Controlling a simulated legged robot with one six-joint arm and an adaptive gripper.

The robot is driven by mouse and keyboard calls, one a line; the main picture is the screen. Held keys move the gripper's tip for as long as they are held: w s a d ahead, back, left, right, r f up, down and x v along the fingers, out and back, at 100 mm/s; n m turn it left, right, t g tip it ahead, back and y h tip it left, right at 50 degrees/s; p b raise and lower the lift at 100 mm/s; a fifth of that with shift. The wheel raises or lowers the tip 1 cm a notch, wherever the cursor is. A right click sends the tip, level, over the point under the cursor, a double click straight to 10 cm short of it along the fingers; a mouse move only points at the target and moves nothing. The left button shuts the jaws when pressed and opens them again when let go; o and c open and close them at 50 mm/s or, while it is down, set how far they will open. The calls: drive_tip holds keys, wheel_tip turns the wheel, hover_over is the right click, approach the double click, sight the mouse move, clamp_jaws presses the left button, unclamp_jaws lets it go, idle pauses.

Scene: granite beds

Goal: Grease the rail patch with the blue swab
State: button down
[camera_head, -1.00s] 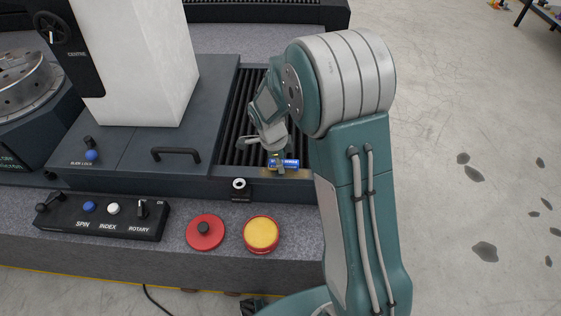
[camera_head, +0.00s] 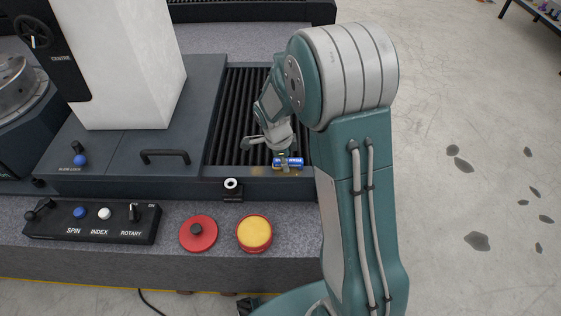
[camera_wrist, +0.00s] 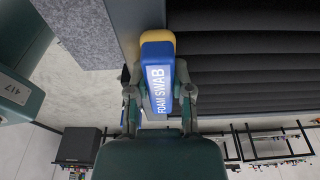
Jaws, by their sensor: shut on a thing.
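My gripper (camera_head: 282,150) is shut on the blue foam swab (camera_head: 289,162), over the machine's front rail. In the wrist view the swab (camera_wrist: 159,85) is a blue block lettered FOAM SWAB with a yellow end, held between the fingers (camera_wrist: 160,98). The yellow end is close to the rail edge; I cannot tell whether it touches. A brownish rail patch (camera_head: 259,171) shows on the rail's front strip, just left of and below the swab. The swab and fingers hide part of the strip there.
Black ribbed bellows (camera_head: 240,105) lie behind the rail. A small black-and-white fitting (camera_head: 232,187), a red knob (camera_head: 198,233), a yellow button (camera_head: 254,233) and a control box (camera_head: 95,222) stand in front. A black handle (camera_head: 164,156) is left. Open floor lies right.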

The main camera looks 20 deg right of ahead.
sight(296, 160)
drive_tip(key=shift+s+d+f, duration=0.1)
drive_tip(key=shift+s+d, duration=0.15)
drive_tip(key=shift+d, duration=0.5)
drive_tip(key=shift+s+d, duration=0.25)
drive_tip(key=shift+d, duration=0.45)
drive_tip(key=shift+s+d, duration=0.25)
drive_tip(key=shift+d, duration=0.55)
drive_tip(key=shift+s+d, duration=0.25)
drive_tip(key=shift+d, duration=0.5)
drive_tip(key=shift+w+a, duration=0.5)
drive_tip(key=shift+a, duration=1.1)
drive_tip(key=shift+w+a, duration=0.55)
drive_tip(key=shift+a, duration=1)
drive_tip(key=shift+w+a, duration=0.5)
drive_tip(key=shift+a, duration=1.1)
drive_tip(key=shift+s+d, duration=0.35)
drive_tip(key=shift+d, duration=0.4)
drive_tip(key=shift+s+d, duration=0.25)
drive_tip(key=shift+d, duration=0.55)
drive_tip(key=shift+s+d, duration=0.2)
drive_tip(key=shift+d, duration=0.55)
drive_tip(key=shift+s+d, duration=0.25)
drive_tip(key=shift+d, duration=0.55)
drive_tip(key=shift+s+d, duration=0.25)
drive_tip(key=shift+d, duration=0.6)
drive_tip(key=shift+s+d, duration=0.25)
drive_tip(key=shift+d, duration=0.55)
drive_tip(key=shift+r, duration=0.95)
